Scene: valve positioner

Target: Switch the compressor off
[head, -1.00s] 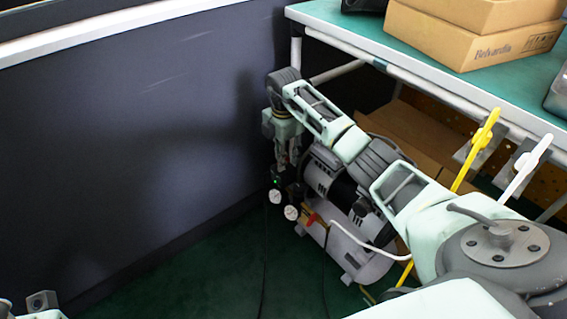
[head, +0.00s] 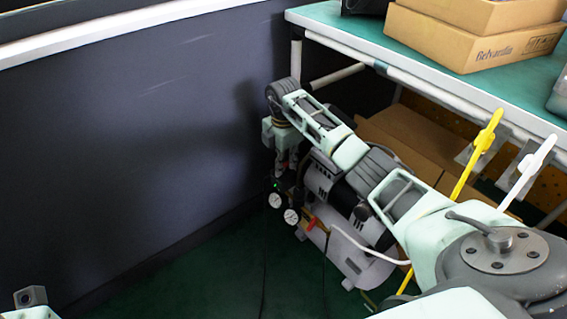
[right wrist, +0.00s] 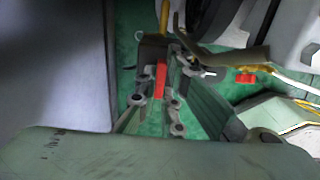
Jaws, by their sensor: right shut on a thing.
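The compressor stands on the green floor under the bench in the head view, with a pale tank (head: 350,262), a dark and silver motor and two round gauges (head: 292,216). A small green light (head: 277,184) shows above the gauges. My right gripper (head: 284,176) points down at the compressor's near left end, above the gauges. In the right wrist view its fingers (right wrist: 160,100) are shut on a narrow red switch part (right wrist: 161,78) by a dark housing. The fingers partly hide it, so its setting cannot be told. My left gripper is out of view.
A red handle (head: 310,223) and a white hose (head: 355,243) are close by on the compressor. The dark wall (head: 150,150) is just left of my right gripper. The bench (head: 345,28) with cardboard boxes (head: 470,40) overhangs. Floor at front left is clear.

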